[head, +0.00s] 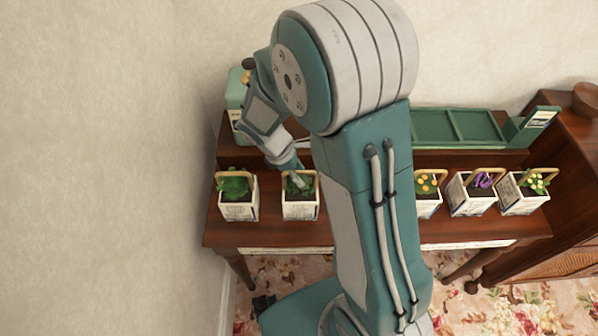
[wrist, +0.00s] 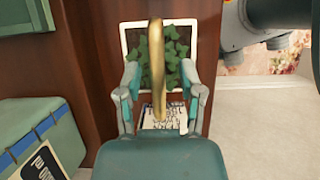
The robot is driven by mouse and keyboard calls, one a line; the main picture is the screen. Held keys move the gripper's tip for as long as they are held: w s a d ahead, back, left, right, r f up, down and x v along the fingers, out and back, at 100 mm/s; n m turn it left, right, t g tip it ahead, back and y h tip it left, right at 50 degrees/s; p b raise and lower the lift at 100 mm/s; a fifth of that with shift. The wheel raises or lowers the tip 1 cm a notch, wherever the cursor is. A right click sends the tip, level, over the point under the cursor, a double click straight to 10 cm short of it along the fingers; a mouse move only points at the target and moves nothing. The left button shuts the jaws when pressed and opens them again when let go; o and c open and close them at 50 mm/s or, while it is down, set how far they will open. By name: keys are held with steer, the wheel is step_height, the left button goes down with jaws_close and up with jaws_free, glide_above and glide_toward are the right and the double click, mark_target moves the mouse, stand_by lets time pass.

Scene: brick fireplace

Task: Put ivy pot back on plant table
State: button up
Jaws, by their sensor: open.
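The ivy pot (head: 300,209) is a white square planter with green leaves and a tan arched handle. It stands upright on the dark wooden plant table (head: 270,236), second from the left in the head view. In the wrist view, its leaves (wrist: 172,62) and gold-tan handle show between my fingers. My gripper (wrist: 163,88) is open, with one finger on each side of the handle. Whether either finger touches it I cannot tell. In the head view my gripper (head: 297,178) is over this pot and partly covers it.
Another leafy green pot (head: 239,211) stands to the left. Several flower pots, including a purple one (head: 470,207), stand to the right. A teal canister (head: 236,98) and a green tray (head: 455,127) sit on the raised back shelf. My arm hides the table's middle.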

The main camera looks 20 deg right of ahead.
steer(key=v, duration=1.2)
steer(key=s+d+r+m+t+y, duration=0.2)
steer(key=s+r+m+t, duration=0.1)
steer(key=s+r+m, duration=0.3)
steer(key=s+d+r+m+t+y, duration=0.2)
steer(key=s+r+m+t, duration=0.2)
steer(key=s+r+m, duration=0.2)
steer(key=shift+s+d+m+y, duration=0.35)
steer(key=shift+s+m, duration=0.85)
steer(key=shift+s, duration=0.7)
steer(key=shift+d, duration=0.1)
